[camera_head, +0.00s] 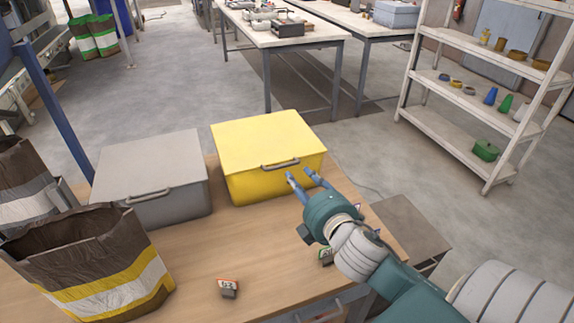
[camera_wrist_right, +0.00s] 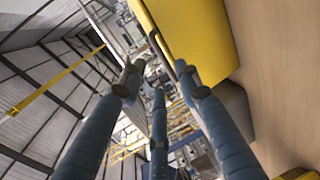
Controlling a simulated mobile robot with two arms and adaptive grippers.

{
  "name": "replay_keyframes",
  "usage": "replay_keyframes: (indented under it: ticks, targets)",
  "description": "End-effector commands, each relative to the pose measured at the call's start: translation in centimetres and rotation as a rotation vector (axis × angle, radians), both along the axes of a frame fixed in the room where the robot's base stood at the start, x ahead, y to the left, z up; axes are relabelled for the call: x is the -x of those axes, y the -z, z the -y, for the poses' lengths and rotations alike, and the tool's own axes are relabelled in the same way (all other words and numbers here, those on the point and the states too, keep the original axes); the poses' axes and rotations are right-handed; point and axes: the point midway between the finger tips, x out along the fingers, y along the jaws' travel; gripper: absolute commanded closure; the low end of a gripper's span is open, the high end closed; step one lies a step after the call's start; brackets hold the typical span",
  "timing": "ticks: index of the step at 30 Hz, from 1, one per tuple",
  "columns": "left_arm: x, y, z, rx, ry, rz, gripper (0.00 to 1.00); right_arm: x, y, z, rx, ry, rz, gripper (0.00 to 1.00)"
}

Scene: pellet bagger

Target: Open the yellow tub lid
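The yellow tub (camera_head: 272,182) stands on the wooden table, and its yellow lid (camera_head: 255,138) is shut, with a grey bar handle (camera_head: 281,165) at the front edge. My right gripper (camera_head: 301,177) is open and empty in front of the tub, near its front right corner and the right end of the handle. In the right wrist view the blue fingers (camera_wrist_right: 155,75) are spread, with the yellow tub (camera_wrist_right: 205,45) beside them at upper right. My left gripper is not in view.
A grey lidded tub (camera_head: 150,170) stands left of the yellow one. Open paper bags (camera_head: 95,262) are at the left of the wooden table (camera_head: 200,270). A small numbered marker (camera_head: 228,287) sits near the front. A white shelf (camera_head: 470,110) stands back right.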

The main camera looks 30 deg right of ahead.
Motion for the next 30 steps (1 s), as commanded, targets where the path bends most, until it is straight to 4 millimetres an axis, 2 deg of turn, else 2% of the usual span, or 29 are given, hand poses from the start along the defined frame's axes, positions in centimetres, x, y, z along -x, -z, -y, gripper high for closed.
replay_keyframes:
  ticks: [15, 21, 30]
  targets:
    - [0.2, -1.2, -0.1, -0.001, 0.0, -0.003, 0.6, -8.4, 1.6, 1.9, 0.004, -0.002, 0.003, 0.67]
    - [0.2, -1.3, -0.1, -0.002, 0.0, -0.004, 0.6, -9.8, 2.0, 2.2, 0.005, -0.003, 0.002, 0.67]
    - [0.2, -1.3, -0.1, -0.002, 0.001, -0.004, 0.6, -9.9, 2.1, 2.2, 0.005, -0.004, 0.002, 0.69]
